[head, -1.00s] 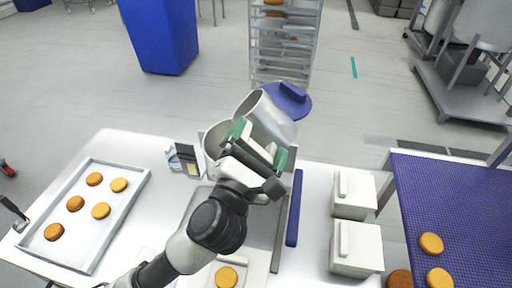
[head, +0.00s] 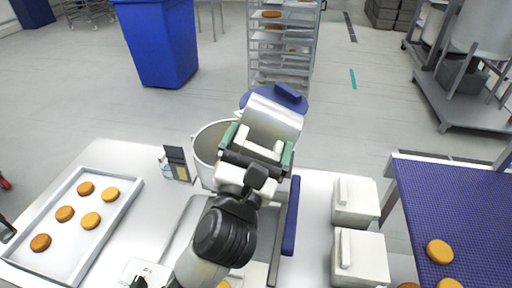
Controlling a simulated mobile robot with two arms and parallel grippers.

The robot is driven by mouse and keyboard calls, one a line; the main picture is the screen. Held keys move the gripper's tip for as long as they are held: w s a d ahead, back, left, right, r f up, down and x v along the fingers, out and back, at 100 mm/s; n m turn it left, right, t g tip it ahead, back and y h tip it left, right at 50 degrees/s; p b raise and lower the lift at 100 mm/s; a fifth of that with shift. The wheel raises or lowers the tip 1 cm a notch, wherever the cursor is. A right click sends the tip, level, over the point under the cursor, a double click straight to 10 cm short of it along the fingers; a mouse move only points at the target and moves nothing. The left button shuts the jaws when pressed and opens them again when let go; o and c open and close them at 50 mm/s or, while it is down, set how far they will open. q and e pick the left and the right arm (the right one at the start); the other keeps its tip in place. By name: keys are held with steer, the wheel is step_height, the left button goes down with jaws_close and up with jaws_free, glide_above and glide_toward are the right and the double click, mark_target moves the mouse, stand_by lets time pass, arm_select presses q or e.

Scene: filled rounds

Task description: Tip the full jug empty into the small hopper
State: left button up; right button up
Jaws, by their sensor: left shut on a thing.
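My left gripper (head: 257,149), with green finger pads, is shut on the pale grey jug (head: 274,114) above the back of the table. The jug is tilted; its mouth and contents are hidden from me. A pale, round, open vessel (head: 207,147), which looks like the small hopper, stands just left of and behind the gripper. The gripper and jug cover part of it, and I cannot see what is inside. A blue round lid-like piece with a handle (head: 288,94) shows behind the jug. My right gripper is not in view.
A tray of round cakes (head: 75,240) lies at the left. A small dark-and-white card or box (head: 178,164) stands left of the vessel. A blue bar (head: 291,215) and two white lidded boxes (head: 355,203) are at the right. A blue mesh belt (head: 450,205) lies beyond them.

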arm_select(q)
steer(key=shift+a+n, duration=0.3)
steer(key=shift+n, duration=0.1)
steer(key=shift+a+n+y, duration=0.3)
steer(key=shift+a+y, duration=0.1)
steer(key=shift+a+r+n+t, duration=0.1)
steer(key=shift+a+n+t, duration=0.2)
steer(key=shift+n, duration=0.1)
steer(key=shift+d+r, duration=0.1)
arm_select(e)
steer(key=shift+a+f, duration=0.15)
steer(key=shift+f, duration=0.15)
arm_select(q)
steer(key=shift+d, duration=0.1)
steer(key=shift+w+a+y, duration=0.1)
steer(key=shift+a+y, duration=0.1)
steer(key=shift+y, duration=0.1)
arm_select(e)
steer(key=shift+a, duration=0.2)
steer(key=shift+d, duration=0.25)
arm_select(q)
steer(key=shift+d, duration=0.1)
